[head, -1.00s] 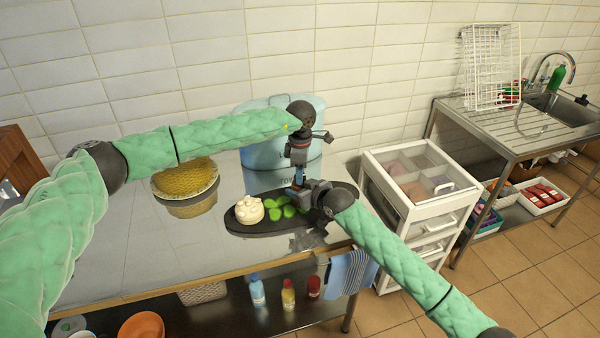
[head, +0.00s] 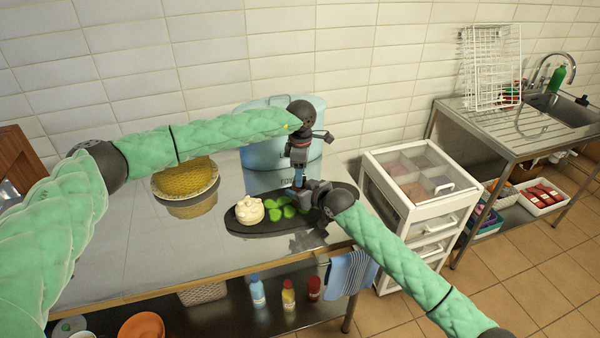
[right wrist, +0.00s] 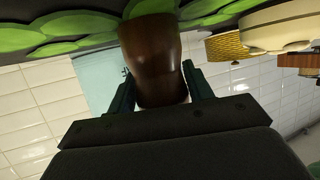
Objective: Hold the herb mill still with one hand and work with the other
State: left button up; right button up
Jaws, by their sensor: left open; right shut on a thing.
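The herb mill is a dark brown, waisted, glossy body (right wrist: 153,62) in the right wrist view. My right gripper (right wrist: 158,88) is shut on it, one finger on each side. In the head view the mill (head: 299,181) is a small upright piece above the dark board (head: 245,226), mostly hidden by my grippers. My right gripper (head: 306,191) reaches it from the lower right, low over the board. My left gripper (head: 298,168) points down from above, open, close over the top of the mill. Whether its fingers touch the mill I cannot tell.
Green slices (head: 289,211) and a whitish lumpy item (head: 249,209) lie on the board. A light blue bin (head: 262,155) stands behind. A yellow woven basket (head: 186,180) is at left on the metal table (head: 120,235). A white drawer cart (head: 395,205) stands right.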

pick_arm(q)
notch_tip(320, 180, up, 12)
jog(key=shift+w, duration=0.35)
jog(key=shift+f, duration=0.15)
jog(key=f+n, duration=0.4)
jog(key=n, duration=0.4)
jog(key=f+n, duration=0.4)
jog(key=n, duration=0.4)
jog(key=f+n, duration=0.4)
jog(key=n, duration=0.4)
jog(key=shift+s+f+t, duration=0.1)
jog(key=shift+s+t, duration=0.2)
jog(key=shift+s, duration=0.1)
dwell(0.6)
